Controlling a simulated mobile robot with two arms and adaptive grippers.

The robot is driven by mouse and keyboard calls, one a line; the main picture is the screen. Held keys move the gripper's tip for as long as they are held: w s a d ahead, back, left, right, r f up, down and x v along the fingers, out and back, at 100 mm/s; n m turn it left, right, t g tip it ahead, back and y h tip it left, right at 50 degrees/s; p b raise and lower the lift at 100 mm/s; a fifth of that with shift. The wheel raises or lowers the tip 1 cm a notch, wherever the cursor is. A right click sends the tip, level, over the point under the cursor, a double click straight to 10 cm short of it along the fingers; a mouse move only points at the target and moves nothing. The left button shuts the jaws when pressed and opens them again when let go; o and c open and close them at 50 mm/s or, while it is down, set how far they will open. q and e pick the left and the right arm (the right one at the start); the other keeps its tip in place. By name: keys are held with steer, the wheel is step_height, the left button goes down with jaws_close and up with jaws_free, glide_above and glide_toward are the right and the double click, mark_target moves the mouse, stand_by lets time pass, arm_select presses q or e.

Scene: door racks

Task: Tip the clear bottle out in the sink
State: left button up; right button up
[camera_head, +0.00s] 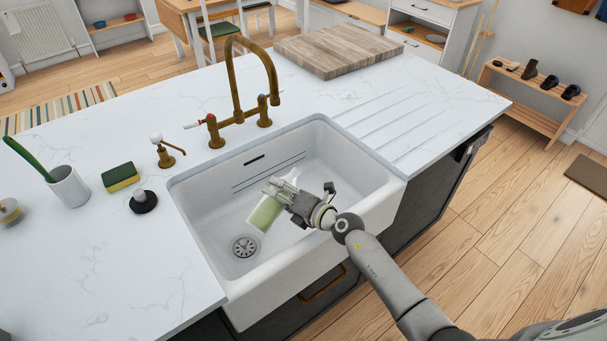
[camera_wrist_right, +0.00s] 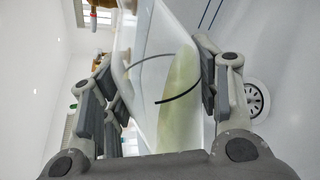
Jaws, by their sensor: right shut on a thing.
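The clear bottle (camera_head: 265,213) holds a pale green liquid and is over the white sink basin (camera_head: 215,205). My right gripper (camera_head: 284,193) is shut on the bottle, and the bottle leans at a slant. In the right wrist view the bottle (camera_wrist_right: 160,75) lies between the two fingers, with the green liquid (camera_wrist_right: 178,105) along one side of it. The round drain (camera_head: 245,246) lies below and left of the bottle; it also shows in the right wrist view (camera_wrist_right: 257,98). I cannot tell whether any liquid leaves the bottle. My left gripper is not in view.
A brass tap (camera_head: 236,85) arches behind the sink. A soap dispenser (camera_head: 162,150), a sponge (camera_head: 120,177), a dark-based brush (camera_head: 143,201) and a white cup (camera_head: 69,187) stand left of the sink. A wooden board (camera_head: 338,50) lies at the back. The ribbed drainer on the right is clear.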

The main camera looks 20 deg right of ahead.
steer(key=shift+r+m, duration=0.3)
steer(key=shift+r, duration=0.05)
steer(key=shift+w+d+r+m+g+y+p, duration=0.35)
steer(key=shift+r+m+p, duration=0.25)
steer(key=shift+p, duration=0.6)
steer(key=shift+d+r+m+g+y+p, duration=0.15)
steer(key=shift+r+m+g+y+p, duration=0.15)
steer(key=shift+r+m+p, duration=1.45)
stand_by(1.2)
steer(key=shift+w+d+m+y+p, duration=0.2)
steer(key=shift+m+y+p, duration=0.2)
steer(key=shift+p, duration=1.05)
